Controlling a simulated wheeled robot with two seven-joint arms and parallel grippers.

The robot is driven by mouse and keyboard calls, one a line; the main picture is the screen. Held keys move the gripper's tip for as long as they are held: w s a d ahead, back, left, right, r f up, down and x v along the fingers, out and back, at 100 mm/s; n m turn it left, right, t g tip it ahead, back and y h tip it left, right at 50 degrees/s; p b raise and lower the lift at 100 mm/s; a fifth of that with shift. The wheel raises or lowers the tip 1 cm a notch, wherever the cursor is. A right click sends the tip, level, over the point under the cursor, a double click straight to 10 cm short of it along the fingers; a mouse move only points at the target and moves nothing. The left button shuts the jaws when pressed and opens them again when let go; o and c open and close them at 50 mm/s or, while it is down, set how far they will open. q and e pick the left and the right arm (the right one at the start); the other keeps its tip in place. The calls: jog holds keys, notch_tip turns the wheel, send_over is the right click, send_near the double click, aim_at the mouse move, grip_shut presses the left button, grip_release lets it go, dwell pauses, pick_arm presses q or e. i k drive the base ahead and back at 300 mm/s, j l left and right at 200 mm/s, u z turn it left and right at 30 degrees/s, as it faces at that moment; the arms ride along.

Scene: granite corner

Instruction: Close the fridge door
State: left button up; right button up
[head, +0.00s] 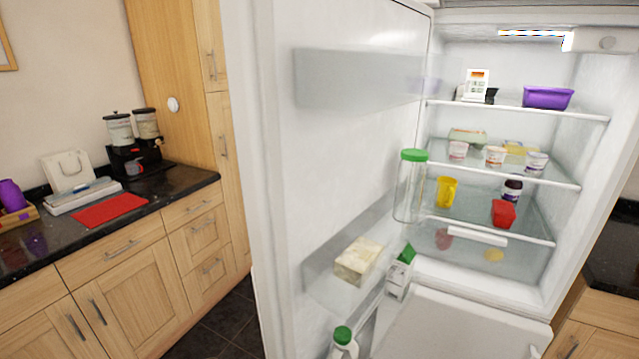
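The white fridge door (345,145) stands wide open in the middle of the head view, its inner side with shelves facing me. The door shelves hold a clear jar with a green lid (410,190), a pale block-shaped pack (358,261), a carton with a green cap (401,270) and a bottle with a green cap (343,343). The open fridge interior (500,75) is lit at the right, with several shelves of food. The door's outer face and handle are hidden. Neither of my grippers is in view.
A black granite counter (180,183) over wooden drawers stands at the left, with a coffee machine (135,150) and a red mat (110,209) on it. A tall wooden cabinet (170,60) stands behind the door. Dark tiled floor (225,325) shows between the drawers and the door.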

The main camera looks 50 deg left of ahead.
aim_at(326, 97)
jog(key=j, duration=0.65)
jog(key=k+j+z, duration=0.1)
jog(key=j, duration=0.6)
jog(key=k+j, duration=0.1)
jog(key=j, duration=1.2)
jog(key=k+z, duration=0.05)
